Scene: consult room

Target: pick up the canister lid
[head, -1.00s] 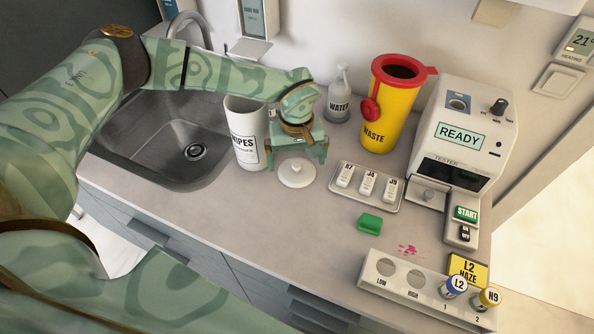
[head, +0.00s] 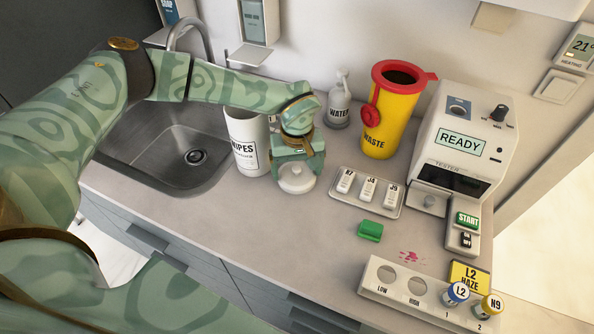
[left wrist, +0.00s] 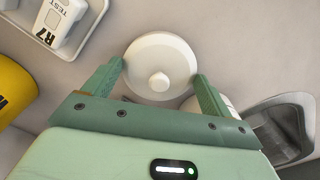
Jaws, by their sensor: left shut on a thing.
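The canister lid (head: 296,179) is a round white disc with a small knob on top, low over or on the counter just right of the wipes canister. My left gripper (head: 296,174) reaches down to it from above and is shut on it. In the left wrist view the lid (left wrist: 161,66) sits between the two green fingers (left wrist: 158,84), one at each side of its rim. I cannot tell whether the lid touches the counter. The wipes canister (head: 247,150) stands open-topped behind it, partly hidden by my arm. My right gripper is not in view.
The sink (head: 150,150) is to the left. A tray with several test cassettes (head: 338,194), a yellow waste bin (head: 385,125), a water bottle (head: 339,105) and the tester (head: 440,160) stand to the right. A green block (head: 370,231) and vial rack (head: 400,294) are nearer. Counter in front of the lid is clear.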

